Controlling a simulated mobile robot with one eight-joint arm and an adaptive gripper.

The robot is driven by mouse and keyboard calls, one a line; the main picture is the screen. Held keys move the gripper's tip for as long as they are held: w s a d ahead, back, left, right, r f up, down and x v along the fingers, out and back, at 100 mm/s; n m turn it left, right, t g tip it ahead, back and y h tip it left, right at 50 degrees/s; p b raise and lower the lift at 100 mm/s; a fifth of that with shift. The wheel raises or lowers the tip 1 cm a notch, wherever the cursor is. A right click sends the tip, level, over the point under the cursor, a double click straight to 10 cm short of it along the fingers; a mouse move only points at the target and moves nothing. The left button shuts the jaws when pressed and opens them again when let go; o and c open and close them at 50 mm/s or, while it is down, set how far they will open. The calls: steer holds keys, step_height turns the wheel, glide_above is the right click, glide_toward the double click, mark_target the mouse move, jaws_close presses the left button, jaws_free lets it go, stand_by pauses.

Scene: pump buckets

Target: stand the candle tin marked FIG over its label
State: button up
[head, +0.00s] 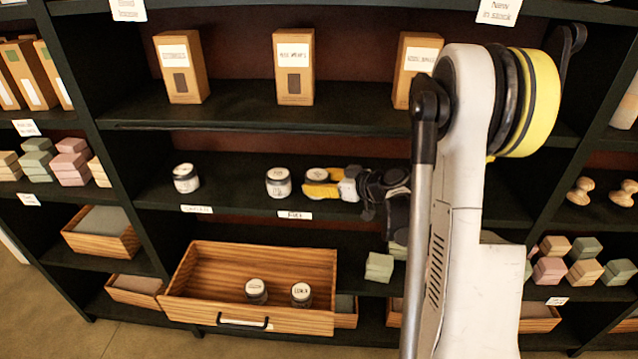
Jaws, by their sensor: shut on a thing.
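Several candle tins with pale lids and dark writing are in view; the writing is too small for me to tell which is FIG. My gripper (322,185), with yellow fingers, reaches in from the right and is shut on a tin (317,174) at the middle shelf. The fingers hide most of that tin, and I cannot tell whether it touches the shelf. Another tin (279,182) stands close to its left, and a third tin (186,178) stands further left. A short shelf-edge label (295,215) lies below, between the held tin and its neighbour.
An open wooden drawer (250,318) juts out below, with two tins (256,290) (301,294) in it. Upright boxes (294,66) stand on the shelf above. The middle shelf (232,190) is bare between the two left tins. My arm hides the right part.

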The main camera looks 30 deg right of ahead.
steer(key=shift+f, duration=0.15)
steer(key=o, duration=1.3)
steer(key=shift+o, duration=0.2)
